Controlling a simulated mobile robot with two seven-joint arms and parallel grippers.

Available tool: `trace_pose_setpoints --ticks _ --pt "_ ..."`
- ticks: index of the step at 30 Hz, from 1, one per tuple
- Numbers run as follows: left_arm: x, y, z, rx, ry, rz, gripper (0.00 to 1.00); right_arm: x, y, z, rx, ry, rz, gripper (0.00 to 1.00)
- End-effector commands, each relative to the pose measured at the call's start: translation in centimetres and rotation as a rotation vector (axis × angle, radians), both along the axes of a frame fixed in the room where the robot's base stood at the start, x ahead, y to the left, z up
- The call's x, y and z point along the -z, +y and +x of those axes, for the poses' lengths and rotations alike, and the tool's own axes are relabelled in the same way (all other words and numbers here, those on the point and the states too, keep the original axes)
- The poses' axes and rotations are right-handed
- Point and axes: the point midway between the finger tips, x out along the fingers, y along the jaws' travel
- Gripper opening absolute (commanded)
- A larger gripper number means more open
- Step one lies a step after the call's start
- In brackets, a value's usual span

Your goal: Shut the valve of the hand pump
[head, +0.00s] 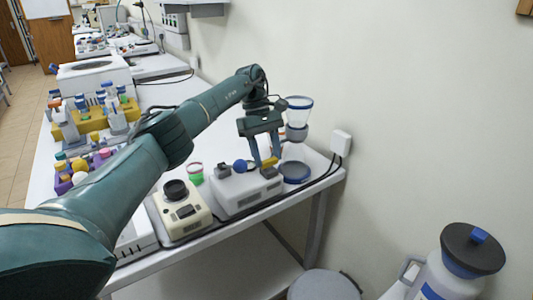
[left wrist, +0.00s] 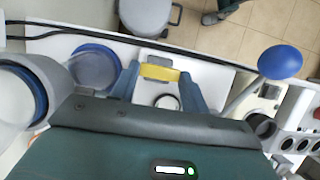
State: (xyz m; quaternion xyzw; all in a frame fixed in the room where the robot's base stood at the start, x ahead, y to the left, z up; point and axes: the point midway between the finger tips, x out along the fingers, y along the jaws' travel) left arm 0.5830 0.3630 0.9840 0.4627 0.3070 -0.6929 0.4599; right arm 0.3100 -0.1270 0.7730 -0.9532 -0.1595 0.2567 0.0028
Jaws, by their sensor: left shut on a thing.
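The hand pump is a white box-shaped unit (head: 246,190) near the bench's wall-side end. Its blue ball knob (head: 240,166) also shows on a lever in the left wrist view (left wrist: 280,62). A yellow valve handle (left wrist: 160,72) sits between the two blue-grey fingers of my left gripper (left wrist: 160,84). In the head view the left gripper (head: 265,164) points down over the pump, and its fingers partly hide the yellow handle. It is shut on the handle. I cannot tell the valve's exact angle. My right gripper is not in view.
A clear blue-rimmed funnel (head: 298,104) and a blue round dish (head: 295,173) are close right of the gripper. A cream device (head: 182,212) stands left of the pump. A black cable runs along the bench edge. A blue-and-white can (head: 440,277) stands at lower right.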

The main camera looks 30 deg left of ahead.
Motion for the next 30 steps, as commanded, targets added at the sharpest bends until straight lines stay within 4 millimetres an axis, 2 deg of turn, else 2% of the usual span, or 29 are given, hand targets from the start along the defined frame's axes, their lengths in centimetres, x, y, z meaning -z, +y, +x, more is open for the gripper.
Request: trace_pose_setpoints --ticks 13,14,21,30 --pt "-0.05 -0.02 0.02 0.012 -0.002 0.000 0.23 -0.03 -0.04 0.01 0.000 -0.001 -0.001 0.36" --pt "-0.05 -0.02 0.02 0.011 -0.002 0.000 0.48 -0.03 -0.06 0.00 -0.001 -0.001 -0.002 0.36" --pt "-0.03 -0.02 0.01 0.009 -0.001 0.001 0.67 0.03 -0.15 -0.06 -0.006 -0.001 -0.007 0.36" --pt "-0.17 -0.07 0.01 0.009 -0.001 0.001 0.67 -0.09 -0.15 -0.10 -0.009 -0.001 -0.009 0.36"
